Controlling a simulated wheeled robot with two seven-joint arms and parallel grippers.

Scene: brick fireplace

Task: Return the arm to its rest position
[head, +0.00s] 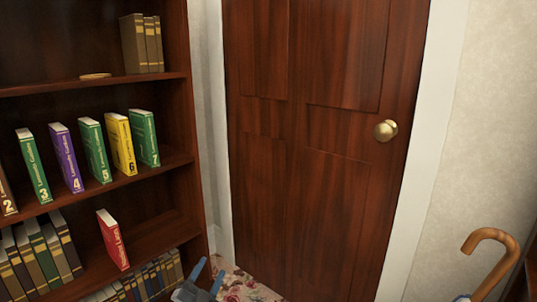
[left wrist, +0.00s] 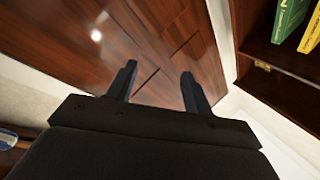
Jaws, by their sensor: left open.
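My left gripper (head: 207,274) shows at the bottom edge of the head view, low in front of the door and beside the bookshelf. In the left wrist view its two fingers (left wrist: 158,88) are spread apart with nothing between them, and the wooden door lies beyond them. It touches nothing that I can see. Most of the left arm is out of the head view. My right gripper is in neither view.
A dark wooden bookshelf (head: 197,120) with numbered books stands at left; a red book (head: 113,240) stands on a lower shelf. A closed door (head: 310,130) with a brass knob (head: 385,131) is behind. A cane handle (head: 492,236) shows at right. Floral carpet (head: 245,284) lies below.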

